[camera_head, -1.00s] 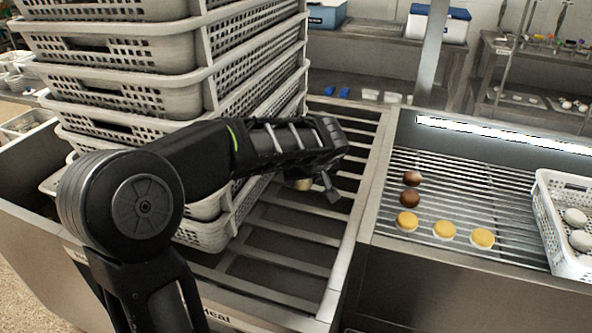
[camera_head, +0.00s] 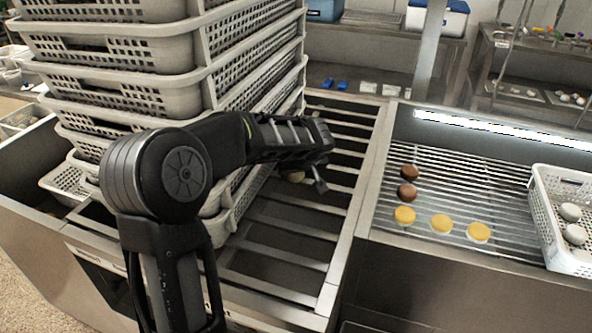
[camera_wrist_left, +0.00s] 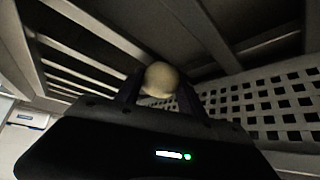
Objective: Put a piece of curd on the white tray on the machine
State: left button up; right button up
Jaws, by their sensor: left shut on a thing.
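My left gripper (camera_head: 306,179) is shut on a pale round piece of curd (camera_wrist_left: 161,79), seen between the fingers in the left wrist view. In the head view only a small part of the curd shows below the gripper, over the slatted metal rack beside the basket stack. On the machine, a white perforated tray (camera_head: 543,217) stands at the right edge with several pale round pieces (camera_head: 571,212) in it. Three yellow-topped pieces (camera_head: 441,222) and two brown ones (camera_head: 407,192) lie on the machine's metal bars to its left. My right gripper is not in view.
A tall stack of perforated baskets (camera_head: 150,92) stands left of my left gripper, close to the arm. A slatted rack (camera_head: 285,232) lies under the gripper. A metal divider (camera_head: 366,200) separates it from the machine. A metal post (camera_head: 428,50) rises behind.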

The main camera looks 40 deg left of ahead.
pick_arm(q)
jog(key=shift+f, duration=0.1)
jog(key=o, duration=1.4)
jog(key=shift+d+r, duration=0.1)
jog(key=shift+r, duration=0.25)
jog(key=v, duration=1.1)
jog(key=shift+s+d+r, duration=0.15)
jog(key=shift+s+r, duration=0.05)
jog(key=shift+s, duration=0.1)
